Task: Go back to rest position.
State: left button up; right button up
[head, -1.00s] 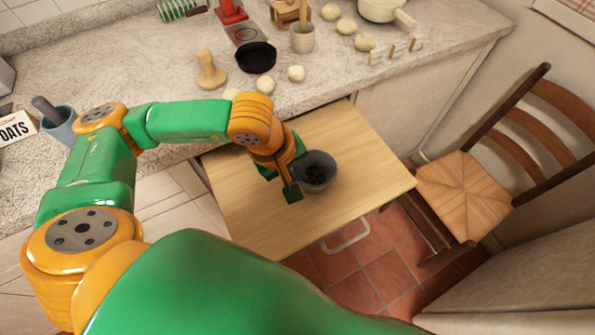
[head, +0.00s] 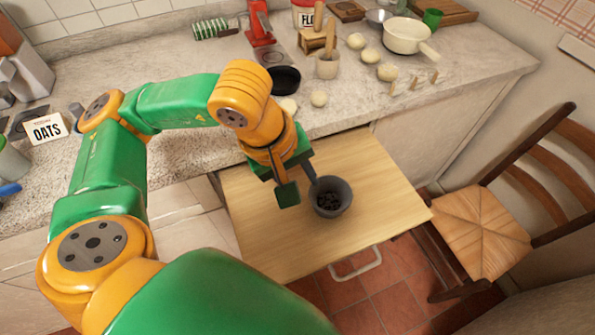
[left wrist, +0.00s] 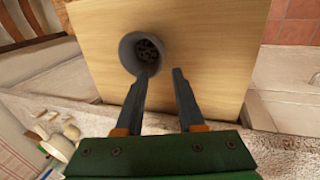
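My left gripper (head: 304,187) hangs over the pulled-out wooden board (head: 265,235), beside and partly over a small dark grey bowl (head: 333,197). In the left wrist view its two fingers (left wrist: 163,72) are apart with nothing between them. The bowl (left wrist: 128,60) lies beyond the left fingertip there and holds several dark pieces. A fingertip overlaps the bowl's rim in the picture; I cannot tell whether they touch. My right gripper is not in view.
The counter behind holds a black pan (head: 285,79), dough balls, a white pot (head: 406,36), a mortar (head: 327,66) and an oats box (head: 47,128). A wooden chair (head: 490,225) stands at the right. The board's front left part is clear.

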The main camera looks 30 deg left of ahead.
pick_arm(q)
jog(key=shift+v, duration=1.6)
